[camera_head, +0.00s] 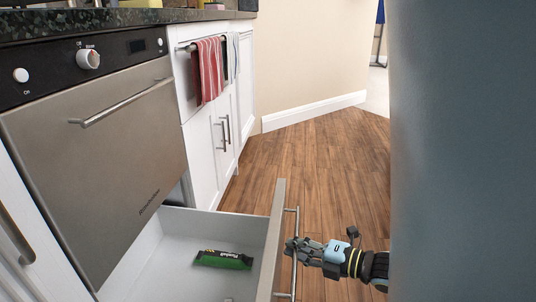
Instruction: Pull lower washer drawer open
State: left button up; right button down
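The lower washer drawer (274,240) is pulled out below the steel-fronted washer (105,165), with its white inside showing. A long bar handle (296,222) is fixed to the outer side of its front panel. My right gripper (291,246) comes in from the right, with its fingers closed around the middle of the handle bar. The fingertips are small in view and partly overlap the bar. A green packet (223,260) lies inside the drawer. My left gripper is not in view.
A dark countertop (120,17) runs above the white cabinets (205,150). Red-striped towels (208,70) hang from a rail. Open wood floor (320,165) lies beyond the drawer, up to the beige wall (310,50). A large blue-grey surface fills the right side.

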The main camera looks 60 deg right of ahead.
jog(key=shift+s, duration=0.1)
dwell(0.3)
jog(key=c, duration=1.4)
grip_release()
jog(key=s, duration=0.4)
jog(key=s+r, duration=0.1)
jog(key=s, duration=0.3)
jog(key=s+r, duration=0.1)
jog(key=s, duration=0.2)
jog(key=shift+s+r, duration=0.15)
jog(key=shift+s, duration=0.25)
